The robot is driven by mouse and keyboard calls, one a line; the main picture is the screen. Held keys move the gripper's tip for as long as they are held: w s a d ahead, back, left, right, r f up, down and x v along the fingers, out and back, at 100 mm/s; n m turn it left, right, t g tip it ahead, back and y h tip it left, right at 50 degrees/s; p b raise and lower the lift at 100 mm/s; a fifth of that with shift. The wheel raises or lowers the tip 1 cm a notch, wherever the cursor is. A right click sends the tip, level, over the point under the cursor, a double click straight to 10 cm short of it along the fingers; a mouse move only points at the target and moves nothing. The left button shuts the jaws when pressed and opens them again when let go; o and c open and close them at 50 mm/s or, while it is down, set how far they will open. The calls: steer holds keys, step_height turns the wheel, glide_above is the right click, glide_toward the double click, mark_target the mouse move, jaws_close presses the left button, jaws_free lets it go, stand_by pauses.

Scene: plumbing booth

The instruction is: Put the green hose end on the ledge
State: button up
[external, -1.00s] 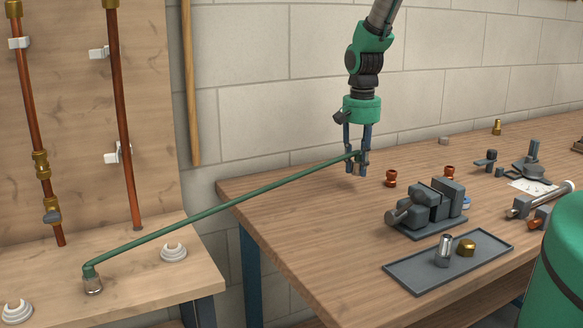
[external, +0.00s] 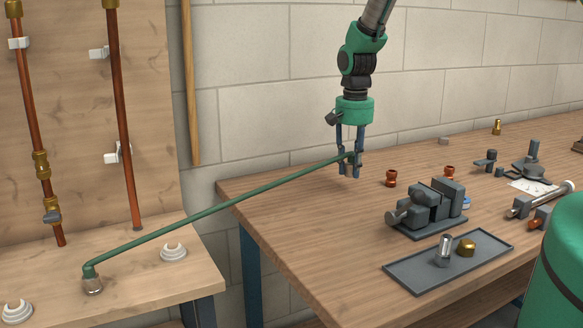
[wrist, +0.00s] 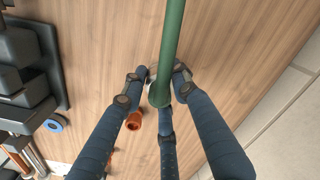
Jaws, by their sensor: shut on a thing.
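The green hose (external: 215,208) runs in a straight slant from a metal fitting (external: 92,285) on the wooden ledge (external: 190,278) at lower left up to my gripper (external: 350,160). My gripper is shut on the hose near its free end, above the left part of the workbench. In the wrist view the hose (wrist: 172,45) comes in from the top and its end lies between the fingers (wrist: 160,85). The far end of the hose is bent down into the fitting.
The workbench (external: 310,235) carries a grey vise (external: 430,208), a dark tray (external: 415,272) with two fittings, and orange copper fittings (external: 391,178). White clips (external: 173,252) sit on the ledge. Copper pipes (external: 125,120) stand against the board. A gap separates ledge and workbench.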

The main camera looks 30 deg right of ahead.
mark_target(136, 265)
steer(key=a, duration=0.4)
steer(key=a+f, duration=0.1)
steer(key=a, duration=0.3)
steer(key=a+b, duration=0.1)
steer(key=a, duration=0.3)
steer(key=shift+a+f, duration=0.15)
steer(key=shift+a, duration=0.1)
steer(key=shift+m, duration=0.5)
steer(key=s+a, duration=0.1)
steer(key=a, duration=0.3)
steer(key=s+a+b, duration=0.1)
steer(key=a, duration=0.4)
steer(key=a+f, duration=0.1)
steer(key=a, duration=0.4)
steer(key=shift+s+a+f, duration=0.1)
steer(key=shift+s+a, duration=0.05)
steer(key=shift+s, duration=0.25)
steer(key=shift+m, duration=0.5)
steer(key=s+a, duration=0.3)
steer(key=a, duration=0.4)
steer(key=s+a+f+b, duration=0.1)
steer(key=s+a, duration=0.3)
steer(key=a, duration=0.4)
steer(key=s+a+f+b, duration=0.1)
steer(key=s+a, duration=0.3)
steer(key=a, duration=0.3)
steer(key=shift+s+a, duration=0.1)
steer(key=shift+a, duration=0.2)
steer(key=shift+c, duration=0.2)
